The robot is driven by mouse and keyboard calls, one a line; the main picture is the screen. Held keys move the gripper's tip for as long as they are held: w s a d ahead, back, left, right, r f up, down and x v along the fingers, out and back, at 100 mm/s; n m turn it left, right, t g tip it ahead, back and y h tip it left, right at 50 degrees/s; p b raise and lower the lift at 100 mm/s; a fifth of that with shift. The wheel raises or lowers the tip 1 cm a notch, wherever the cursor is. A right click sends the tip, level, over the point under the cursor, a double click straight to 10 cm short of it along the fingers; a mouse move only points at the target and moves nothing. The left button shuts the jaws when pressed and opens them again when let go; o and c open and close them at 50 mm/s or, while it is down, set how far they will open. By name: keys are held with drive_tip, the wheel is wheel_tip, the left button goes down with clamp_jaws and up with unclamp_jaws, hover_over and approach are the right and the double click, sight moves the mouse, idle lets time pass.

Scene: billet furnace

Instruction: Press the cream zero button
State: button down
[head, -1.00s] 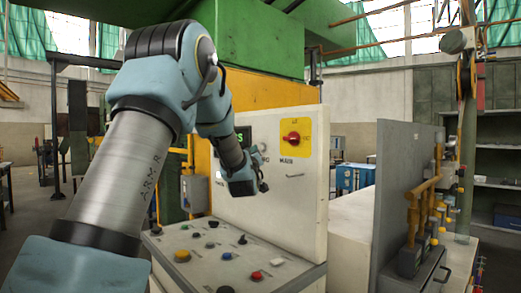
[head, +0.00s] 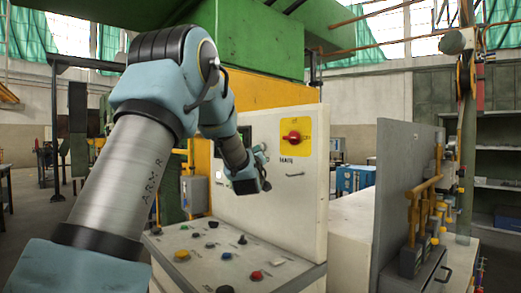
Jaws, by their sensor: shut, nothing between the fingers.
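My gripper (head: 262,154) is small in the head view, in front of the upright cream panel (head: 300,220), beside the dark display (head: 244,134). Its fingers are shut and empty, pointing toward the panel face. The panel area just right of the display, where a small pale round control showed earlier, is now mostly behind the gripper. I cannot make out a zero marking, nor tell whether the fingers touch the panel or a button.
Below, a sloped console (head: 215,262) carries several coloured buttons and a pale rectangular one (head: 278,263). A grey upright plate (head: 395,190) with yellow handles stands to the right.

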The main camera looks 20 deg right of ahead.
drive_tip(key=shift+w+d, duration=0.1)
drive_tip(key=shift+d, duration=0.1)
drive_tip(key=shift+a+f, duration=0.1)
idle(0.4)
drive_tip(key=shift+s+a+b, duration=0.35)
drive_tip(key=shift+a+b, duration=0.3)
drive_tip(key=shift+b, duration=0.25)
drive_tip(key=shift+a, duration=0.1)
drive_tip(key=shift+s+a+b, duration=0.35)
drive_tip(key=shift+a+b, duration=0.2)
drive_tip(key=shift+a, duration=0.15)
drive_tip(key=shift+s+a+b, duration=0.4)
drive_tip(key=shift+a+b, duration=0.15)
drive_tip(key=shift+a, duration=0.2)
drive_tip(key=shift+s+a+b, duration=0.35)
drive_tip(key=shift+a+b, duration=0.2)
drive_tip(key=shift+a, duration=0.15)
